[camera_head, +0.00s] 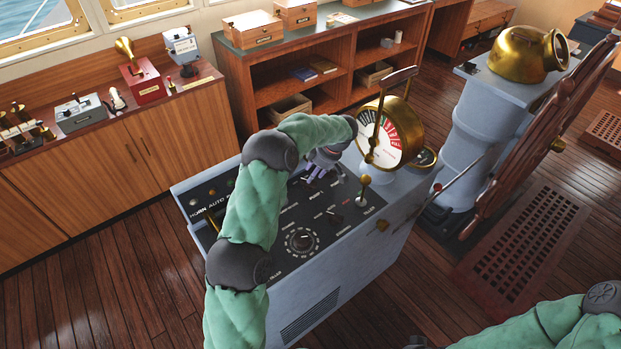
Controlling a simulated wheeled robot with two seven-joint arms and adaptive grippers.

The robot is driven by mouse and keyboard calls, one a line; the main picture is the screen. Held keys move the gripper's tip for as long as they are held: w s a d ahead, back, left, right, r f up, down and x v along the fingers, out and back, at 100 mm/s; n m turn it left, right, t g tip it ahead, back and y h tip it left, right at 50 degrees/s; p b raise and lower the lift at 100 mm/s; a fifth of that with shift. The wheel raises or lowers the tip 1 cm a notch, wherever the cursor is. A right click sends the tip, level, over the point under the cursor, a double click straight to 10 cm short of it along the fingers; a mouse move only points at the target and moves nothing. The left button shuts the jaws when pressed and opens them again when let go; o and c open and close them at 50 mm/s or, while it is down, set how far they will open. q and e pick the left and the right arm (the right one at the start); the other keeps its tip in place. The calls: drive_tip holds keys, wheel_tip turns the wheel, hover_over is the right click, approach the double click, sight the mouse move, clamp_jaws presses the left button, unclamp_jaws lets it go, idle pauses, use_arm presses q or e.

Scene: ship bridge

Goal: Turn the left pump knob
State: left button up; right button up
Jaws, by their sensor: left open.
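The grey console (330,285) stands in the middle of the head view, with a dark control panel (275,262) on its sloping top. My left arm reaches over the panel from the bottom left. My left gripper (318,174) is open, low over the panel's far part, left of the gauge. I cannot tell whether its fingers touch a knob. The left pump knob is not clearly seen; the gripper and arm hide part of the panel there. A round dial (301,240) and a small dark switch (335,217) sit nearer on the panel. My right gripper is not in view.
A brass telegraph gauge (391,134) rises at the console's far right, close to my left wrist. A brass-knobbed lever (363,190) stands on the panel right of the gripper. A wooden wheel (545,130) and grey pedestal (485,115) stand further right.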

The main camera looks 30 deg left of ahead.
use_arm(q)
drive_tip(key=shift+x, duration=1.95)
drive_tip(key=shift+s, duration=0.1)
clamp_jaws()
